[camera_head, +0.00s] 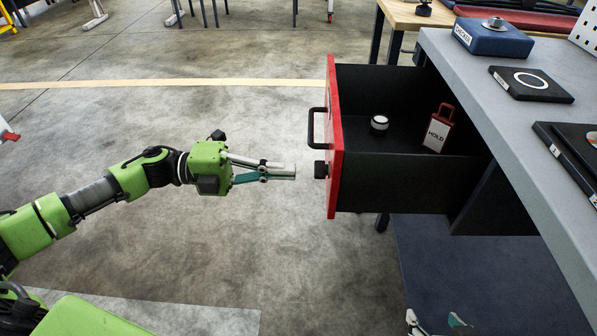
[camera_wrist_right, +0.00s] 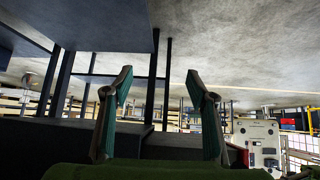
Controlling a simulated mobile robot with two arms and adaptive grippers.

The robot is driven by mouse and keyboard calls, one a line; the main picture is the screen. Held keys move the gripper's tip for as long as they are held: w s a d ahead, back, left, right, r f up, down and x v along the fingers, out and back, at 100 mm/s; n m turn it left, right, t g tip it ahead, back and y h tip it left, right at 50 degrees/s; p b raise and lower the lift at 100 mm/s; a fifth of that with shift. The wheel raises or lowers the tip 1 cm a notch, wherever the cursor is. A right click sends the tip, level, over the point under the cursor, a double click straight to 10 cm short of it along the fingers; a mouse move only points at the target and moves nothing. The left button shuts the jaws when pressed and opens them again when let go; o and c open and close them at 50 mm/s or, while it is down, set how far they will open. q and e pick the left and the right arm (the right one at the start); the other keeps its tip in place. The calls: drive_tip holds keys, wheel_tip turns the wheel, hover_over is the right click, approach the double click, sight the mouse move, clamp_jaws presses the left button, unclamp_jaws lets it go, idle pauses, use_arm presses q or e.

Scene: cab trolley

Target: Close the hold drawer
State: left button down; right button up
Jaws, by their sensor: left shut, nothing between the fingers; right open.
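The hold drawer (camera_head: 332,140) is pulled out from under the grey workbench, with a red front, a black handle (camera_head: 312,128) and a black knob below it. Inside lie a white tag marked HOLD (camera_head: 437,133) and a small black-and-white round part (camera_head: 379,123). My left gripper (camera_head: 294,172) is shut and empty, a short gap left of the drawer front, about level with the knob. My right gripper's tips (camera_head: 436,322) show at the bottom edge of the head view. In the right wrist view my right gripper (camera_wrist_right: 161,85) is open with nothing between its fingers.
The workbench top (camera_head: 450,75) holds a blue checker block (camera_head: 493,37), a black plate with a white ring (camera_head: 531,83) and another dark tray at the right edge. A wooden table (camera_head: 410,15) stands behind.

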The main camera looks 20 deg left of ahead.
sight(330, 171)
use_arm(q)
drive_tip(key=shift+x, duration=1.6)
use_arm(e)
drive_tip(key=shift+w+a+r+t, duration=0.2)
drive_tip(key=shift+w+r+t, duration=0.25)
drive_tip(key=shift+w, duration=0.25)
